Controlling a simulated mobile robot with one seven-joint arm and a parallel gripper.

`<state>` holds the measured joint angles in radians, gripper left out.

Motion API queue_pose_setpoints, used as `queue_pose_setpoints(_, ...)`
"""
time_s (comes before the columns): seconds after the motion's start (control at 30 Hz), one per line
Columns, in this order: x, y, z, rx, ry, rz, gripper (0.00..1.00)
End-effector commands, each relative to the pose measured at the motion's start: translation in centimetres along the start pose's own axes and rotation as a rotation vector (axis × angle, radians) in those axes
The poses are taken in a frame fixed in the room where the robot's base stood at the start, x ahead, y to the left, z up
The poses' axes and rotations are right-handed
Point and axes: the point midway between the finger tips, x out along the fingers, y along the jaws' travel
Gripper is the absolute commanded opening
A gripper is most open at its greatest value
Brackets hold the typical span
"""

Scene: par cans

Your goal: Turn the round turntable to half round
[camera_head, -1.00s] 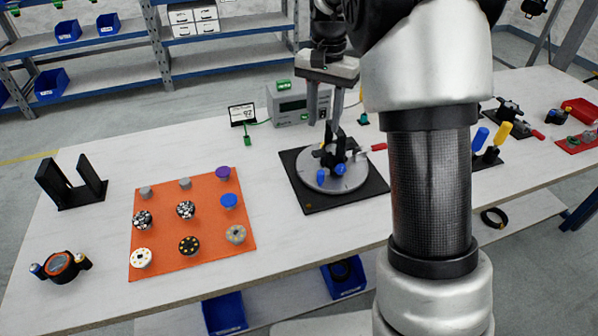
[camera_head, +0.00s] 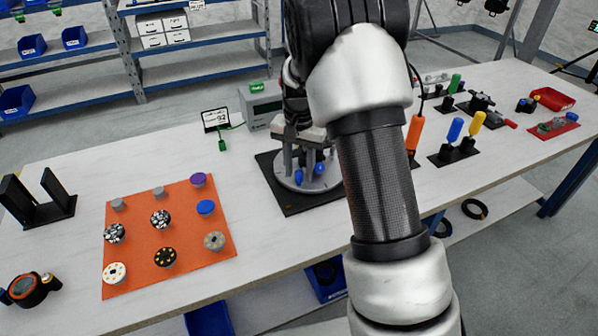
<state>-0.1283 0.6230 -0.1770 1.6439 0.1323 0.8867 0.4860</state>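The round grey turntable (camera_head: 300,185) sits on a square black base (camera_head: 292,207) near the middle of the table. Dark and blue parts, including two blue knobs (camera_head: 299,175), stand on the disc. My gripper (camera_head: 299,160) points down over the turntable. Its two grey fingers are apart and reach down among the parts on the disc. Whether they touch anything cannot be told. My arm hides the right side of the turntable and its base. The red-tipped handle is not visible now.
An orange mat (camera_head: 135,245) with several round pieces lies at left. A grey instrument box (camera_head: 262,113) and a small display (camera_head: 215,118) stand behind the turntable. Blue and yellow upright handles (camera_head: 466,125) stand right of my arm.

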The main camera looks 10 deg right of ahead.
Motion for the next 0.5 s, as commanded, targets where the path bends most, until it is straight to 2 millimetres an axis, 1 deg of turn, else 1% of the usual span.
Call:
queue_pose_setpoints(0.1,0.39,0.0,0.0,0.0,0.0,0.0,0.36)
queue_pose_setpoints(0.3,0.38,-0.01,0.0,0.0,0.0,-0.001,0.36)
queue_pose_setpoints(0.33,0.38,-0.01,0.0,0.0,0.0,0.0,0.34)
queue_pose_setpoints(0.47,0.36,-0.01,0.0,0.0,0.0,0.0,0.12)
queue_pose_setpoints(0.5,0.36,-0.01,0.0,0.0,0.0,0.0,0.05)
